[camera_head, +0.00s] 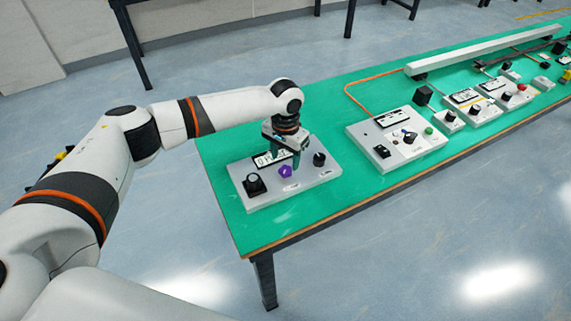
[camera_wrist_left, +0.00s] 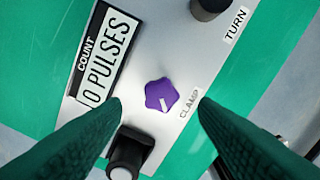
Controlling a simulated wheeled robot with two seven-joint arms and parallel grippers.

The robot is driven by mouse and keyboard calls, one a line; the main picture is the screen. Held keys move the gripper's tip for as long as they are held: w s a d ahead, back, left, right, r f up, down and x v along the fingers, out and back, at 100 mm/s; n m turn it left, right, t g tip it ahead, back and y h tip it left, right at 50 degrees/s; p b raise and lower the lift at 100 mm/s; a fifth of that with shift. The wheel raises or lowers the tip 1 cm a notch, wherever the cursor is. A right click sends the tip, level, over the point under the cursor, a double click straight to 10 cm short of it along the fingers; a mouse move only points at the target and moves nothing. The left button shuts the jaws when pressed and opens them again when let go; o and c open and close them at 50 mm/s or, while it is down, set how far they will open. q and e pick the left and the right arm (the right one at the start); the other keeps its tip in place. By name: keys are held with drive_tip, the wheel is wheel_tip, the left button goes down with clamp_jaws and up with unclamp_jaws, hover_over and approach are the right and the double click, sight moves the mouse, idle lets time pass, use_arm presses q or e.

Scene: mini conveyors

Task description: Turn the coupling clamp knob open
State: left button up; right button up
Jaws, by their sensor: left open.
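The clamp knob is a purple lobed knob with a white pointer mark (camera_wrist_left: 161,95). It sits on a grey panel beside the printed word CLAMP, and it also shows in the head view (camera_head: 286,171). My left gripper (camera_head: 284,158) points down over the panel, just behind the knob in the head view. In the left wrist view its two green fingers (camera_wrist_left: 160,103) are spread wide, one on each side below the knob, with nothing between them. Whether the fingertips are level with the knob I cannot tell. My right gripper is not in view.
The grey panel (camera_head: 232,175) carries a black knob (camera_head: 319,159) by the word TURN, a black block-like control (camera_head: 254,184) and a COUNT display (camera_wrist_left: 105,60) reading 0 PULSES. A second control panel (camera_head: 425,147) stands right on the green table (camera_head: 322,200).

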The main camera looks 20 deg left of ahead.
sight(286, 169)
use_arm(q)
drive_tip(key=shift+f, duration=2.1)
drive_tip(key=shift+c, duration=0.5)
drive_tip(key=c, duration=0.9)
